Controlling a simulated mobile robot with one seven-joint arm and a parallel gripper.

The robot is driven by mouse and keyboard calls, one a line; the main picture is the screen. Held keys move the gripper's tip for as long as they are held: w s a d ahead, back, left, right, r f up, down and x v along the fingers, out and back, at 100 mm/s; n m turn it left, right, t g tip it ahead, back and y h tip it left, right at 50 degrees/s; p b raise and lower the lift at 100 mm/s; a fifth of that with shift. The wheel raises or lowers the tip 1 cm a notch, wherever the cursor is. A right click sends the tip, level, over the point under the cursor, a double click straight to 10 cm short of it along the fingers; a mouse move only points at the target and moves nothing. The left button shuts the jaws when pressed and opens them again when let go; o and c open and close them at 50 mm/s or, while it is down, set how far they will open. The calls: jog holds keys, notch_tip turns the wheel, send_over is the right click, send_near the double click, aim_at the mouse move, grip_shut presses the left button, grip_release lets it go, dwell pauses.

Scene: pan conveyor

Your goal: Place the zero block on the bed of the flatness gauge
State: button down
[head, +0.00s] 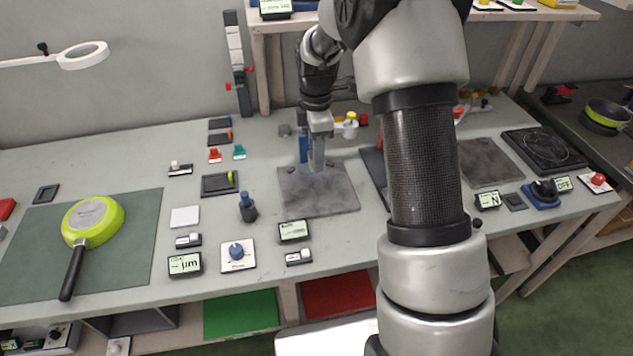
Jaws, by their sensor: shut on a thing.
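My gripper (317,166) points straight down over a dark grey stone-like slab (318,201) near the middle of the bench. I take this slab to be the bed of the flatness gauge. A blue upright post (303,146) stands at its back, just left of the gripper. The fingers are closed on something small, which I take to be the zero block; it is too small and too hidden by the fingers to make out. I cannot tell whether the fingertips touch the slab or hover just above it.
A small display (293,231) stands in front of the slab, and a display reading µm (185,264) further left. A green-rimmed pan (93,220) lies on a dark green mat (135,245) at left. My arm hides part of the bench to the right.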

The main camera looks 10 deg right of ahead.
jog(key=shift+f, duration=3.55)
jog(key=shift+b, duration=0.3)
jog(key=shift+f, duration=0.15)
jog(key=c, duration=1.4)
grip_release()
jog(key=shift+o, duration=0.2)
